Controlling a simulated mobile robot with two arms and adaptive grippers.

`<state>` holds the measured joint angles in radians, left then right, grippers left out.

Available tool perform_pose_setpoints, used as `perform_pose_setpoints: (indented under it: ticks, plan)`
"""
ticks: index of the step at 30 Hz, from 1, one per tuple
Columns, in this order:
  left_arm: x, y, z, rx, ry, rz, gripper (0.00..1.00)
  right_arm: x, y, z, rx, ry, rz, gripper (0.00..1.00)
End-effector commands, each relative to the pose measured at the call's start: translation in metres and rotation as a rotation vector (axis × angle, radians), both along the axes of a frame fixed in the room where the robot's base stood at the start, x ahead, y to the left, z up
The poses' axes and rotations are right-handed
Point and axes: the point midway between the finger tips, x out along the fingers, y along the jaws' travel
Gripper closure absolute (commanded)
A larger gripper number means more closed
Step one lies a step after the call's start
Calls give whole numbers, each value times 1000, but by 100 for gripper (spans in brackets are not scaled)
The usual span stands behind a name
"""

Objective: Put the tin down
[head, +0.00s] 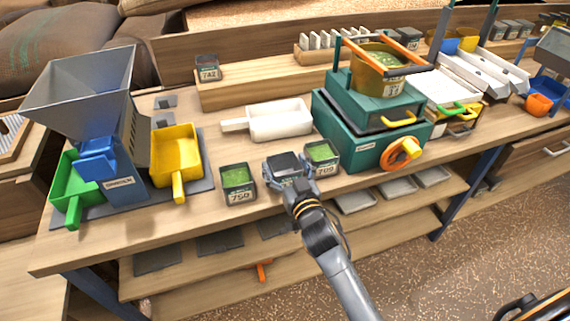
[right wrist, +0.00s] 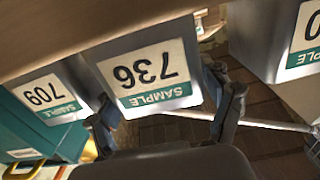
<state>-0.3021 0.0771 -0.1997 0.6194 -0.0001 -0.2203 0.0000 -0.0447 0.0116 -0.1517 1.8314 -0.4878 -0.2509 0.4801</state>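The tin labelled 736 (right wrist: 150,75) is between the fingers of my right gripper (right wrist: 165,112), which is shut on its sides. In the head view this tin (head: 284,165) looks dark inside, and my right gripper (head: 287,183) reaches it from the front. It is upright at the front of the bench (head: 215,222), between two green-filled tins. Tin 709 (head: 322,157) is close on its right and another tin (head: 239,183) is on its left with a wider gap. Whether its base touches the bench is hidden. My left gripper is not in view.
A white scoop-like tray (head: 270,121) lies behind the tins. A teal machine (head: 365,128) with an orange knob stands close to the right. A grey hopper (head: 85,88) with green and yellow trays stands left. Tin 742 (head: 207,68) is on the raised shelf.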

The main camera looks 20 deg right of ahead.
Motion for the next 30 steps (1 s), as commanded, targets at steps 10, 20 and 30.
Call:
perform_pose_setpoints:
  ticks: [10,20,30]
  plan:
    - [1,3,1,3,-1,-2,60,-24,-1,2,1,2,0,20]
    - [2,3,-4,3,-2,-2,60,-92,-4,3,0,1,-1,20]
    - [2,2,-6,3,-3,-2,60,-120,-5,4,-1,-1,-1,20]
